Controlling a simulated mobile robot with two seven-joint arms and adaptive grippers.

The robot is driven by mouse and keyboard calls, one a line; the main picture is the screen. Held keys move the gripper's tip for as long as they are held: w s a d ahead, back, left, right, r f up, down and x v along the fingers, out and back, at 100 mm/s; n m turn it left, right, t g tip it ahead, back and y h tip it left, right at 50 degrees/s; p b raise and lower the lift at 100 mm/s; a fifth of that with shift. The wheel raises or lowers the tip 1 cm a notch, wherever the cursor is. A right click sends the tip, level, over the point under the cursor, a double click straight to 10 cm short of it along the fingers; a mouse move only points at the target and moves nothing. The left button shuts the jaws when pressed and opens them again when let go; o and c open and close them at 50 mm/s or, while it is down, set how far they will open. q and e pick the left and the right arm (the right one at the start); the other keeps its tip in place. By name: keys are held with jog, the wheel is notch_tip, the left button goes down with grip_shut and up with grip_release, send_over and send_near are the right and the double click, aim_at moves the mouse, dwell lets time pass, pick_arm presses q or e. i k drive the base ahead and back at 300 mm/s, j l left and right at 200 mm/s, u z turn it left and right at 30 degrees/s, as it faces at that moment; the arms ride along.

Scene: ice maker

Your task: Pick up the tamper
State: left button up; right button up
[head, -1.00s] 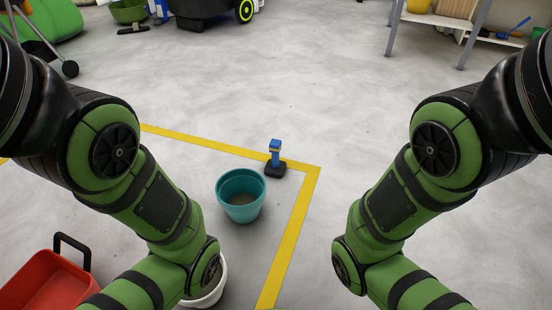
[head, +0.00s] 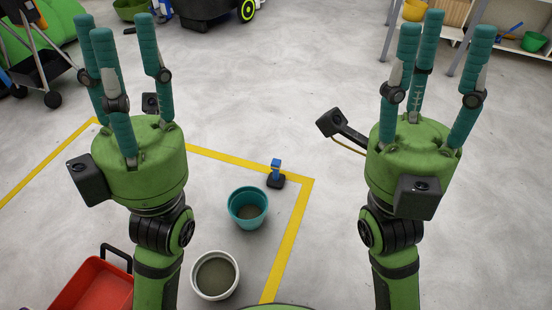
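The tamper (head: 276,174) stands upright on the floor in the head view, with a blue handle and a black base. It is just inside the corner of the yellow floor line, behind and right of a teal pot. My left gripper (head: 124,88) is raised at the left with its teal fingers spread, open and empty. My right gripper (head: 434,82) is raised at the right, also open and empty. Both grippers point up and away in the picture and are apart from the tamper, which shows between the two arms.
The teal pot (head: 248,207) is close to the tamper. A white pot (head: 215,275) and a red tray (head: 95,289) stand nearer. Yellow tape (head: 288,240) marks the floor. A wheeled cart (head: 45,70) and shelves (head: 455,25) are farther back. The central floor behind the tamper is clear.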

aim_at(275, 181)
jog(key=i+l+u, duration=0.1)
jog(key=l, duration=0.25)
jog(key=i+l+u, duration=0.1)
jog(key=l, duration=0.25)
jog(key=i+l, duration=0.15)
jog(key=l, duration=0.25)
jog(key=i+l+u, duration=0.15)
jog(key=l, duration=0.2)
jog(key=i+l+u, duration=0.15)
jog(key=i, duration=0.2)
jog(key=i+u, duration=0.1)
jog(key=i, duration=0.25)
